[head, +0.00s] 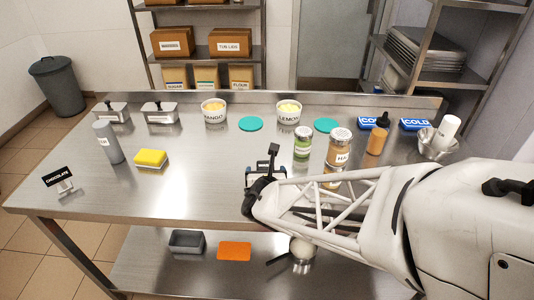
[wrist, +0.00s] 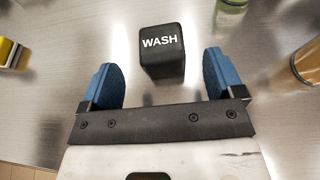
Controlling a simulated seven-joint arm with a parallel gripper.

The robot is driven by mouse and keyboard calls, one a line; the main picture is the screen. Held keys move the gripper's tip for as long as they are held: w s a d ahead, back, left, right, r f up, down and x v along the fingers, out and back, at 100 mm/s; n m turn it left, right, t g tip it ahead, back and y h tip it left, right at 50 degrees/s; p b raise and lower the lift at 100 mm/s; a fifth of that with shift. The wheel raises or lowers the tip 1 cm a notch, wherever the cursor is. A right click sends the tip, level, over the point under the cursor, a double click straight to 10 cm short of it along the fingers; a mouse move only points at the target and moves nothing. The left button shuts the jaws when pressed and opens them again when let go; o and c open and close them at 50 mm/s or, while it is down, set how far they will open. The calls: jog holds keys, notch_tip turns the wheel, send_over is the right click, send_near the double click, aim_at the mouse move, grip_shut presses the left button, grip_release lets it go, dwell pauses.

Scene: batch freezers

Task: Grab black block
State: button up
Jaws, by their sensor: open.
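The black block (wrist: 162,55) is a dark upright box with rounded edges and white "WASH" lettering on top. It stands on the steel table in the wrist view. My gripper (wrist: 160,78) is open, with one blue finger on the left and one on the right. The block lies between and just ahead of the fingers, with a gap on both sides and no visible contact. In the head view my gripper (head: 266,172) is over the middle front of the table.
A green-labelled jar (head: 302,142) and a taller brown jar (head: 338,150) stand close right of my gripper. A yellow sponge (head: 151,158) and a grey bottle (head: 107,142) are left. Tubs of mango (head: 214,112) and lemon (head: 288,113) stand behind. Table between sponge and gripper is clear.

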aim_at(265, 167)
jog(key=shift+x, duration=0.8)
jog(key=shift+x, duration=2.65)
jog(key=shift+d, duration=0.1)
jog(key=c, duration=1)
jog(key=shift+c, duration=0.2)
jog(key=shift+r, duration=0.1)
